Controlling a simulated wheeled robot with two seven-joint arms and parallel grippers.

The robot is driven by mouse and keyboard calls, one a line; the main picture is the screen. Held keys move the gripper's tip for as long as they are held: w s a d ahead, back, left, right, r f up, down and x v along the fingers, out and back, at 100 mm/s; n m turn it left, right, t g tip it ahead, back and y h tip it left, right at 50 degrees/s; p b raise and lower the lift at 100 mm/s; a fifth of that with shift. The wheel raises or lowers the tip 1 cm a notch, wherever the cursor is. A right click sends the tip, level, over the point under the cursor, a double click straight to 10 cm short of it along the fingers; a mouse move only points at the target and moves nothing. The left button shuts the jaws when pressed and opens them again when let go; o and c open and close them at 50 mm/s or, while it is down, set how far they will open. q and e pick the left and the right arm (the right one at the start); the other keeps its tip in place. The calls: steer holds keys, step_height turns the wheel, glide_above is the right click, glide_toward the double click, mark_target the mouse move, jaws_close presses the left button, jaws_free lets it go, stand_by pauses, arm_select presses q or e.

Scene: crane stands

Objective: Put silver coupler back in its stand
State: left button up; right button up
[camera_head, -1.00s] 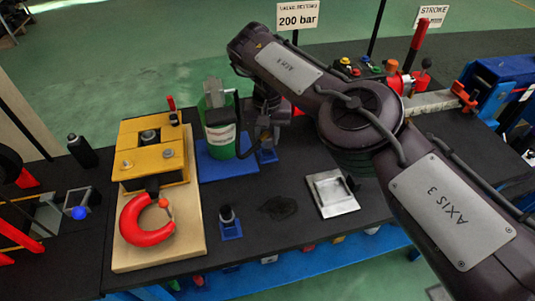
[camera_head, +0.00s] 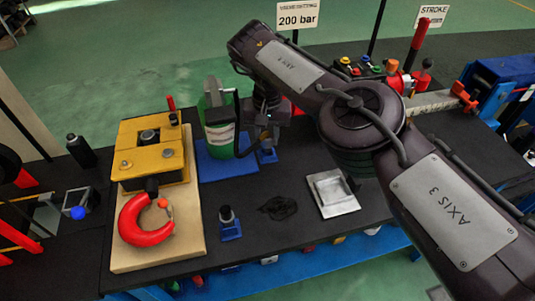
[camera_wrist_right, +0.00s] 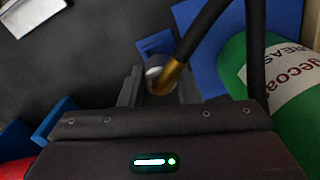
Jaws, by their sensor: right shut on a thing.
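The silver coupler (camera_wrist_right: 154,73) shows in the right wrist view as a small grey cylinder between the fingers of my right gripper (camera_wrist_right: 159,90). A brass fitting (camera_wrist_right: 170,76) on a black hose meets it. The gripper is shut on it. In the head view my right gripper (camera_head: 262,138) points down beside the green grease drum, and the coupler is too small to make out there. A small blue stand (camera_head: 268,157) is just below the gripper; its blue plate also shows beyond the coupler in the wrist view (camera_wrist_right: 154,43). Whether the coupler touches the stand cannot be told.
The green drum (camera_head: 219,138) stands on a blue base (camera_head: 230,170) close left of the gripper, with the black hose looping between. Another blue stand with a dark fitting (camera_head: 230,225) and a metal tray (camera_head: 333,192) are nearer.

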steer(key=shift+f, duration=0.15)
stand_by(0.3)
steer(key=shift+f+b, duration=1.05)
steer(key=o, duration=1.2)
steer(key=shift+r, duration=0.1)
step_height(320, 180, up, 5)
steer(key=p, duration=0.4)
steer(key=shift+p, duration=0.35)
